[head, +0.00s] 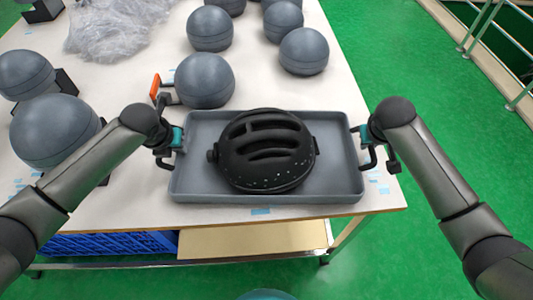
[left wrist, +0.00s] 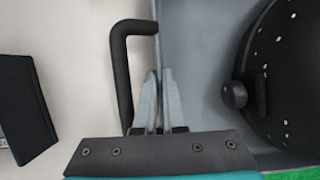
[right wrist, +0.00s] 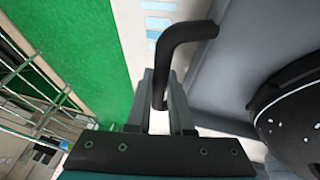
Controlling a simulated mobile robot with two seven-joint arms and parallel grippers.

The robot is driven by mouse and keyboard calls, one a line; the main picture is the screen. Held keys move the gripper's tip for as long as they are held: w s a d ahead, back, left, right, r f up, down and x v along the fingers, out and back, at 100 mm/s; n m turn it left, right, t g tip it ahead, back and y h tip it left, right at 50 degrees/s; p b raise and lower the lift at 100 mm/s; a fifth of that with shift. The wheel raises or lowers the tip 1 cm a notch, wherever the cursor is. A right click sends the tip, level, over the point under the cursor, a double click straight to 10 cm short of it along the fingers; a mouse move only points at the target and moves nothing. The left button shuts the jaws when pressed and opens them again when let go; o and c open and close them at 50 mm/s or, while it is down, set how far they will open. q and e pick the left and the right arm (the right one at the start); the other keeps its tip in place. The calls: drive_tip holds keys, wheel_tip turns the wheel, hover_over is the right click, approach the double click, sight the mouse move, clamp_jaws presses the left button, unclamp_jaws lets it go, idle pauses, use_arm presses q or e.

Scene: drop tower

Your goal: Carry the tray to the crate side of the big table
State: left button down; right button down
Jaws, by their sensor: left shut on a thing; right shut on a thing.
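The grey tray (head: 345,165) is at the front edge of the big table (head: 110,190), level or nearly so; I cannot tell whether it touches the top. A black vented helmet (head: 265,150) sits in it. My left gripper (head: 172,142) is at the tray's left side, its fingers close together beside the black handle (left wrist: 121,75) and the tray wall; what lies between them is hidden. My right gripper (head: 368,140) is at the right side, its fingers on either side of the right handle (right wrist: 165,60).
Several grey balls (head: 305,52) stand on the table behind and left of the tray. Crumpled clear plastic (head: 115,30) lies at the back left. A blue crate (head: 105,243) is below the tabletop. Green floor (head: 430,90) is open at right, with railings (head: 490,25) beyond.

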use_arm(q)
drive_tip(key=shift+w+r, duration=0.1)
drive_tip(key=shift+r, duration=0.15)
use_arm(e)
drive_tip(key=shift+r, duration=0.2)
